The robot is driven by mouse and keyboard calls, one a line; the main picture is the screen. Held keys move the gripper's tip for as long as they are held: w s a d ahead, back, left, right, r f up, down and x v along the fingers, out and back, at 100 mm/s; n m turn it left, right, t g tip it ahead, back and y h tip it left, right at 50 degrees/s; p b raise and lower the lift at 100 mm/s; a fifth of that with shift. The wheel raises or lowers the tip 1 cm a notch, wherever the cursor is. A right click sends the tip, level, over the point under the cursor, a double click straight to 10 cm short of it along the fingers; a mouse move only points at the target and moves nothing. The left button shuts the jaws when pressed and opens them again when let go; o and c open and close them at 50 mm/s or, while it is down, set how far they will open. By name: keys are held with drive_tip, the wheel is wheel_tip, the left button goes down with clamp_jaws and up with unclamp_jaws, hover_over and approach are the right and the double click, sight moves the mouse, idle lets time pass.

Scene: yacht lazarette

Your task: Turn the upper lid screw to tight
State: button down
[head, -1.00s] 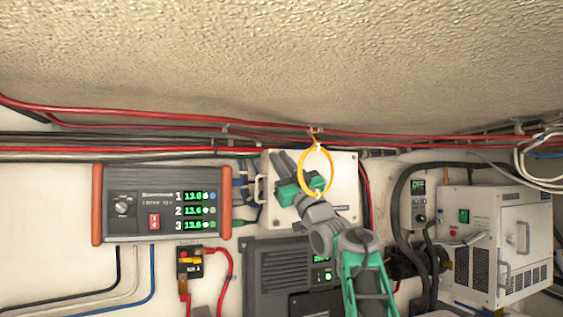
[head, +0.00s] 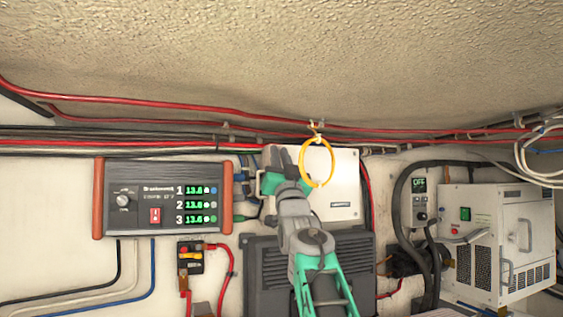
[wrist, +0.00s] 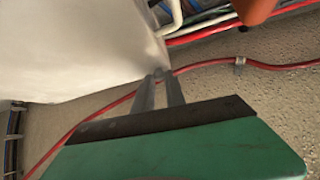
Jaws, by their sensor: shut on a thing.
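The white box (head: 341,188) with a flat lid hangs on the wall behind my arm. It fills the upper left of the wrist view (wrist: 70,50). My gripper (head: 274,152) is at the box's upper left corner, its fingers pointing up. In the wrist view my gripper's fingertips (wrist: 160,75) come together at the box's corner, shut on a small grey piece, apparently the upper lid screw. The fingertips mostly hide the screw, and I cannot tell how far it is turned.
A yellow ring (head: 317,163) hangs from the cables in front of the box, close right of my gripper. Red cables (head: 420,137) run just above. A display unit (head: 163,199) is at left, a dark finned unit (head: 265,275) below, a white vented cabinet (head: 497,240) at right.

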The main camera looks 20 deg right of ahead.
drive_tip(key=shift+a+r+m+g+h+p, duration=0.2)
drive_tip(key=shift+m+g+h+p, duration=1.45)
drive_tip(key=shift+m, duration=1.5)
drive_tip(key=shift+a+r+m+g+h+p, duration=0.2)
drive_tip(key=shift+m+g+h+p, duration=1.45)
drive_tip(key=shift+m, duration=1.45)
drive_tip(key=shift+a+r+m+g+h+p, duration=0.2)
drive_tip(key=shift+m+g+h+p, duration=1)
drive_tip(key=shift+m+g+h, duration=1.4)
drive_tip(key=shift+f+m+t+y, duration=0.1)
drive_tip(key=shift+m+t+y, duration=0.3)
drive_tip(key=shift+m+y, duration=0.4)
drive_tip(key=c, duration=1.4)
unclamp_jaws()
drive_tip(key=shift+o, duration=0.2)
